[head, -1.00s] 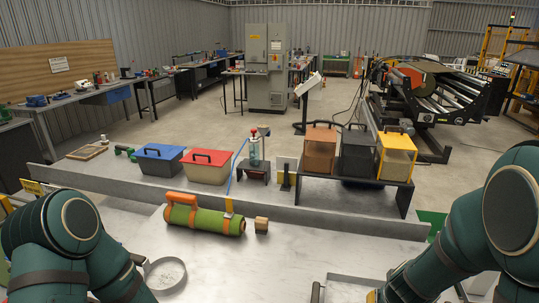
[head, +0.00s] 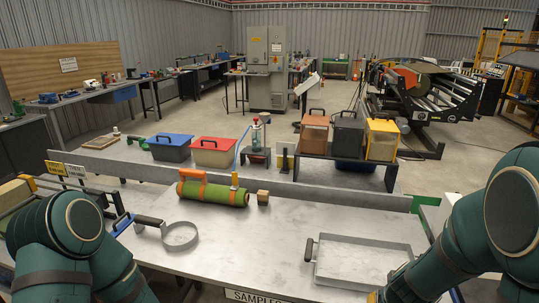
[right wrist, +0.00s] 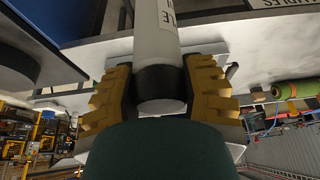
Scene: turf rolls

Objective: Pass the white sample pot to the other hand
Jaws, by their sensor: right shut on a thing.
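The white sample pot (right wrist: 155,28) shows in the right wrist view as a white cylinder with dark lettering and a dark band at its near end. My right gripper (right wrist: 160,84) is shut on it, with a yellow ridged finger on each side of the dark band. The pot's far end runs out of the picture. In the head view the pot cannot be seen, and my right forearm ends at the bottom edge. My left arm is at the lower left of the head view; its gripper does not show.
A shallow tray (head: 413,245) and a metal ring with a handle (head: 165,246) lie on the bench (head: 275,250). A green roll with an orange handle (head: 246,198) and a small wooden block (head: 263,198) lie before the raised ledge. Lidded boxes stand behind. The middle front is clear.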

